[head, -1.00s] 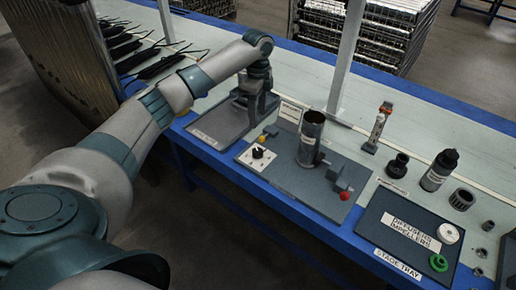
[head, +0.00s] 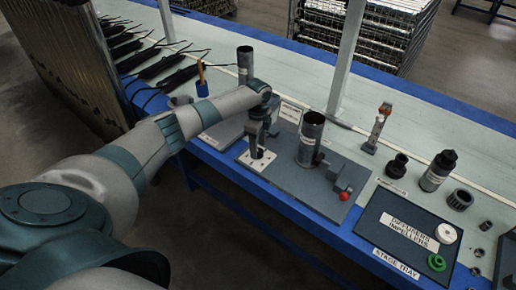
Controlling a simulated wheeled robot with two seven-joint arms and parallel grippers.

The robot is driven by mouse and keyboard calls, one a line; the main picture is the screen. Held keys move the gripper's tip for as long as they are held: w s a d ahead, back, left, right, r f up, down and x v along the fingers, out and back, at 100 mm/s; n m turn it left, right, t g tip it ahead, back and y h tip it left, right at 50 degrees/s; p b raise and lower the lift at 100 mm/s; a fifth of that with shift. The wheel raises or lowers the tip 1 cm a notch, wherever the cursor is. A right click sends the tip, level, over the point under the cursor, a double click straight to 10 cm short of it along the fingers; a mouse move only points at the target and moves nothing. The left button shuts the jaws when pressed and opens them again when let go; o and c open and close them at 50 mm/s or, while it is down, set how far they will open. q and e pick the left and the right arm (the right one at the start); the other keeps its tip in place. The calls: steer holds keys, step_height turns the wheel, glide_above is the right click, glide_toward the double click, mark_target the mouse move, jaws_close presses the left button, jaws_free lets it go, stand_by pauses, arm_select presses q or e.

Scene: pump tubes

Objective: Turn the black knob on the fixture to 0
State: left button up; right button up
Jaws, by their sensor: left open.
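The fixture (head: 290,184) is a grey plate on the bench with a metal cylinder standing on it. Its white dial plate (head: 245,160) lies at its left front corner. My left gripper (head: 257,152) points down over that dial plate, with its fingers low at the black knob's place. The left gripper is open. The black knob is mostly hidden by the fingers, so its pointing direction cannot be read, and I cannot tell whether the fingers touch it. My right gripper is not in view.
A red button (head: 344,196) sits at the fixture's right front. The dark stage tray (head: 378,226) with a white ring and a green ring lies to the right. A dark cylinder (head: 245,62) stands farther back.

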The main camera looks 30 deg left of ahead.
arm_select(q)
steer(key=shift+f, duration=1)
steer(key=shift+c, duration=0.6)
steer(key=c, duration=0.9)
